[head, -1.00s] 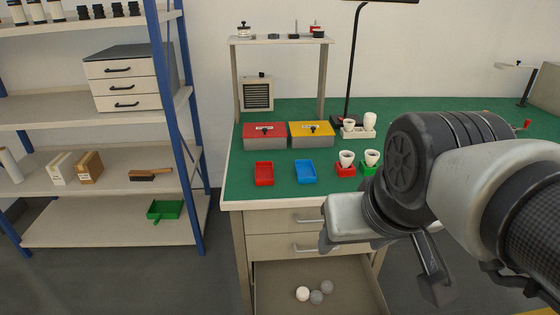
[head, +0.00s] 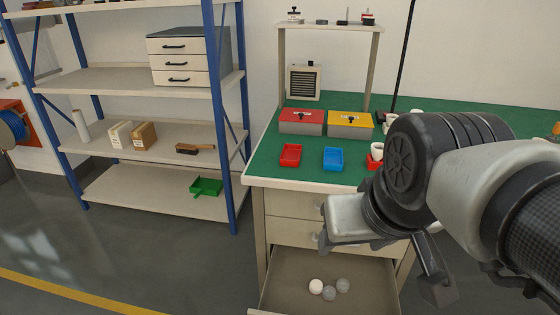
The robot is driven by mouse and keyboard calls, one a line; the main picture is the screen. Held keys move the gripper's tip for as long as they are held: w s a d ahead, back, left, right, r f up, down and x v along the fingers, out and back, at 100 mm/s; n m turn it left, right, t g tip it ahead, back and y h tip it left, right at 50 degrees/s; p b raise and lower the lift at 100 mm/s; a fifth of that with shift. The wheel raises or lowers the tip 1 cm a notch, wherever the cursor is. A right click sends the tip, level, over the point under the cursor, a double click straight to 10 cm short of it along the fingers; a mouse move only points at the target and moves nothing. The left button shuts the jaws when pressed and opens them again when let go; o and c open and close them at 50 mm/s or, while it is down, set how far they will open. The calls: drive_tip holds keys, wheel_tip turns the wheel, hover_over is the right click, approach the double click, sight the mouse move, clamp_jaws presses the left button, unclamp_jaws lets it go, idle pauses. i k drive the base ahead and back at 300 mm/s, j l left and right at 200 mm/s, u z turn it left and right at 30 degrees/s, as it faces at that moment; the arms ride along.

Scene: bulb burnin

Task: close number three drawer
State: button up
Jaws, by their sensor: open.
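The bench has a stack of drawers under its green top. The lowest drawer (head: 290,277) stands pulled out, with one white ball (head: 316,286) and two grey balls (head: 335,289) on its floor. The two drawers above it, the upper one (head: 290,206) and the middle one (head: 283,231), are shut. My gripper (head: 390,262) is open and empty, above and to the right of the open drawer in the picture. My wrist hides part of the drawer fronts. The open drawer's front is mostly cut off by the lower picture edge.
The green bench top (head: 262,163) carries a red tray (head: 291,155), a blue tray (head: 333,159), a red-lidded box (head: 301,121) and a yellow-lidded box (head: 350,124). A blue-post shelf (head: 228,130) stands to the left. Grey floor (head: 130,265) is clear before it.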

sight(373, 290)
drive_tip(key=j+z, duration=0.35)
drive_tip(key=z, duration=0.15)
drive_tip(key=k+j+z, duration=0.15)
drive_tip(key=j+z, duration=0.2)
drive_tip(key=z, duration=0.15)
drive_tip(key=k+j+z, duration=0.2)
drive_tip(key=z, duration=0.3)
drive_tip(key=j, duration=0.1)
